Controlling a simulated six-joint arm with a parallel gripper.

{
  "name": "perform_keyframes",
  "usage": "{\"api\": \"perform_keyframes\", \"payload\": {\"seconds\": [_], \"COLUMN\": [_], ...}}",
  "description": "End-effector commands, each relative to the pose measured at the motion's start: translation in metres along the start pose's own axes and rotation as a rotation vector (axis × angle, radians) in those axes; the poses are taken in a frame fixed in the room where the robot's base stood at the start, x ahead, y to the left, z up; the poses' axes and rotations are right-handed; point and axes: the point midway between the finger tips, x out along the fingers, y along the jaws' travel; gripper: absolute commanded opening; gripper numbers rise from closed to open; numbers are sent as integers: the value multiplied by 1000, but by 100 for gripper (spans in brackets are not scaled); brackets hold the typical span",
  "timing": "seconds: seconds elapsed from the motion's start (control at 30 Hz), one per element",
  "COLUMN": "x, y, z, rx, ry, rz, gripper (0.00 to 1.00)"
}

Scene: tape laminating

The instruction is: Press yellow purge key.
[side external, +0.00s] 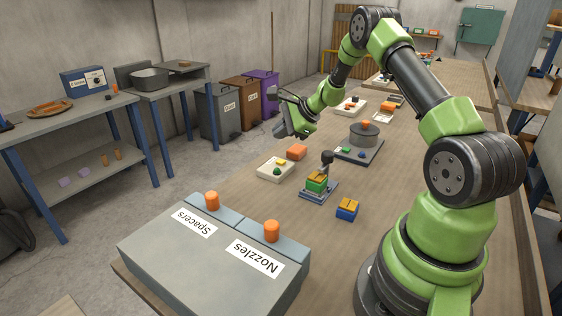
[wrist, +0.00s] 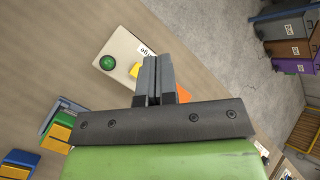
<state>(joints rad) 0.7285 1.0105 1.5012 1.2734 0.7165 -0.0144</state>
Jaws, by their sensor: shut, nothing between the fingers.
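The yellow purge key (side external: 281,161) sits on a small white panel (side external: 264,169) beside a green dome button (side external: 277,171). In the wrist view the key (wrist: 135,70) shows just left of my fingers, partly hidden by them, and a label ending in "rge" is on the panel (wrist: 123,46). The green dome (wrist: 107,63) is further left. My gripper (wrist: 158,62) is shut and empty. In the side view my gripper (side external: 279,130) is above the panel, apart from the key.
An orange block (side external: 297,152) lies right behind the panel. A blue stand (side external: 318,194) with a yellow-green stack and black knob, a blue-yellow block (side external: 347,209) and a grey round machine (side external: 364,135) stand to the right. A grey box (side external: 190,265) labelled Spacers and Nozzles is in front.

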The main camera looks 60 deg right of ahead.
Motion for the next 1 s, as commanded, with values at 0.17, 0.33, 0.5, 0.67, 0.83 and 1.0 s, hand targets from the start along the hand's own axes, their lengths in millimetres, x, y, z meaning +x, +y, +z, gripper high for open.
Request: {"api": "perform_keyframes", "payload": {"seconds": [0.17, 0.33, 0.5, 0.67, 0.83, 1.0], "x": [18, 31, 36, 37, 37, 37], "y": [14, 22, 26, 27, 27, 27], "z": [-13, -22, -26, -27, -27, -27], "rx": [2, 1, 0, -1, -1, -1], "ry": [0, -1, 0, 0, 0, -1], "rz": [2, 1, 0, -1, -1, -1], "gripper": [0, 0, 0, 0, 0, 0]}}
